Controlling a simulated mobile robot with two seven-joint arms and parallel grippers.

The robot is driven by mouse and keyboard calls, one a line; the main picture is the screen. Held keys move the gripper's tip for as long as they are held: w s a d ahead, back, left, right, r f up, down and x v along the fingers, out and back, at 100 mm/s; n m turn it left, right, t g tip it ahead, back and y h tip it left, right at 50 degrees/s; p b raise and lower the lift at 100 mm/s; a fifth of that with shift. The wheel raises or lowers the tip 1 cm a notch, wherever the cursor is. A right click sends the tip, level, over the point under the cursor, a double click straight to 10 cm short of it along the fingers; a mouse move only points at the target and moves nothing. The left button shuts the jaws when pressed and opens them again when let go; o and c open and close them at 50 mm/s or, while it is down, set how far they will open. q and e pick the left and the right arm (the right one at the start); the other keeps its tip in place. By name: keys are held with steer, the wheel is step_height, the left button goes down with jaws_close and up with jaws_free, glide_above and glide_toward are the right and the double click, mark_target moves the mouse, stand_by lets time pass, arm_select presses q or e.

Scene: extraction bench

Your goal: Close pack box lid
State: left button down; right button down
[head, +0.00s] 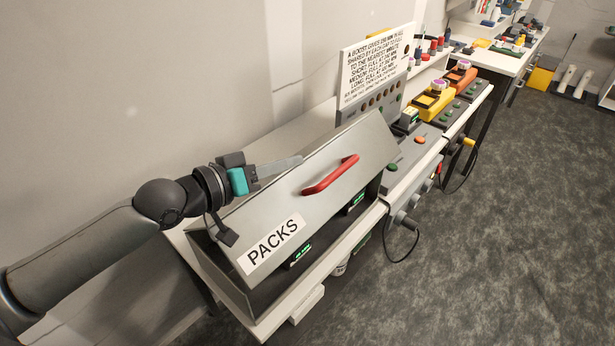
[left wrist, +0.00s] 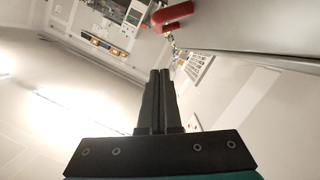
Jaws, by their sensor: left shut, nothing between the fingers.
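The pack box (head: 215,262) stands on the near end of the white bench. Its grey lid (head: 290,205) carries a PACKS label and a red handle (head: 330,174). The lid slopes over the box and is part open, with a dark gap along the front. Packs with green displays (head: 301,254) show in that gap. My left gripper (head: 298,161) is shut and empty at the lid's upper, wall-side edge; I cannot tell whether it touches. In the left wrist view its closed fingers (left wrist: 160,76) point toward the red handle (left wrist: 173,14). My right gripper is not in view.
A white instruction board (head: 375,68) stands behind the box. Yellow (head: 433,101) and orange (head: 461,75) devices sit farther along the bench. The wall is close on the left. Cables hang off the bench front, and the floor to the right is clear.

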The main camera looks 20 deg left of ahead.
mark_target(308, 207)
arm_select(q)
steer(key=shift+w+d, duration=0.25)
steer(key=shift+w, duration=0.2)
steer(key=shift+x, duration=0.85)
steer(key=f, duration=0.1)
steer(key=d+f, duration=0.1)
steer(key=f, duration=0.1)
steer(key=shift+s+d+p, duration=0.3)
steer(key=shift+p, duration=0.05)
steer(key=shift+s+d+f, duration=0.1)
steer(key=shift+d+f, duration=0.1)
steer(key=shift+f, duration=0.15)
